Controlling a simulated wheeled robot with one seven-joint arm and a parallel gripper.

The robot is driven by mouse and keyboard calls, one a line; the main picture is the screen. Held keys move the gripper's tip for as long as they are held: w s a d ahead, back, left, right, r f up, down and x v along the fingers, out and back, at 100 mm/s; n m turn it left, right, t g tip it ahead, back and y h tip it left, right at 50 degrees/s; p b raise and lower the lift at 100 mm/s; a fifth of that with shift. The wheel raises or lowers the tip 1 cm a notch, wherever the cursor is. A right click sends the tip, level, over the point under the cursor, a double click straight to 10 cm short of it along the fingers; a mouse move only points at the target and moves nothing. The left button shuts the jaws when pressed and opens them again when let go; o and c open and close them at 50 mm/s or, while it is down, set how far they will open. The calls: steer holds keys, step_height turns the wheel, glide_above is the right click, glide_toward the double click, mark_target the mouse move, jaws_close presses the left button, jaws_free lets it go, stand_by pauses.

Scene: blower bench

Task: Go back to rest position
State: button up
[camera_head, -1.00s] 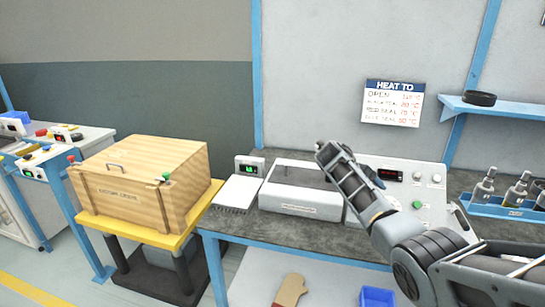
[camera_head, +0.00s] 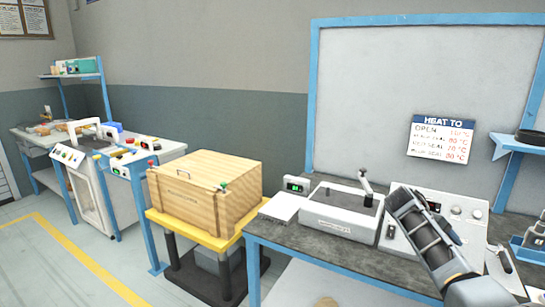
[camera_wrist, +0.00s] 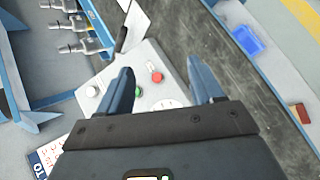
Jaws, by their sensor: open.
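My gripper shows in the wrist view (camera_wrist: 164,78), with two dark blue-grey fingers spread apart and nothing between them. It points down over the white control panel (camera_wrist: 155,75) with its red and green buttons, apart from it as far as I can tell. In the head view, my arm stands at the lower right, in front of the same panel (camera_head: 462,208). The fingertips cannot be made out there.
The bench (camera_head: 300,243) holds a white box unit (camera_head: 340,222) and a small display (camera_head: 296,184). A wooden crate (camera_head: 195,195) sits on a yellow stand (camera_head: 215,240). Floor at left is clear.

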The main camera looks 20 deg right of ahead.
steer(key=s+a+f+n+t+y, duration=0.2)
steer(key=a+f+t, duration=0.4)
steer(key=a+f, duration=1.15)
steer(key=s+a+f+t+y, duration=0.25)
steer(key=s+a, duration=0.35)
steer(key=a, duration=0.3)
steer(key=s+a+f+t+y, duration=0.1)
steer(key=s+a+f+t, duration=0.15)
steer(key=s+a, duration=0.5)
steer(key=s+a+r+t+y, duration=0.1)
steer(key=s+a+r+t, duration=0.1)
steer(key=s+a+r, duration=0.4)
steer(key=s+a+r+t+y, duration=0.1)
steer(key=s+a+r+t, duration=0.15)
steer(key=s, duration=0.65)
steer(key=s+r+t, duration=0.1)
steer(key=s+r, duration=0.2)
steer(key=r, duration=0.4)
steer(key=s+r+m+t, duration=0.1)
steer(key=s+r, duration=0.2)
steer(key=r, duration=0.4)
steer(key=s+r+t+y, duration=0.1)
steer(key=s+r, duration=0.3)
steer(key=r, duration=0.2)
steer(key=shift+a+r, duration=0.3)
steer(key=shift+r, duration=0.1)
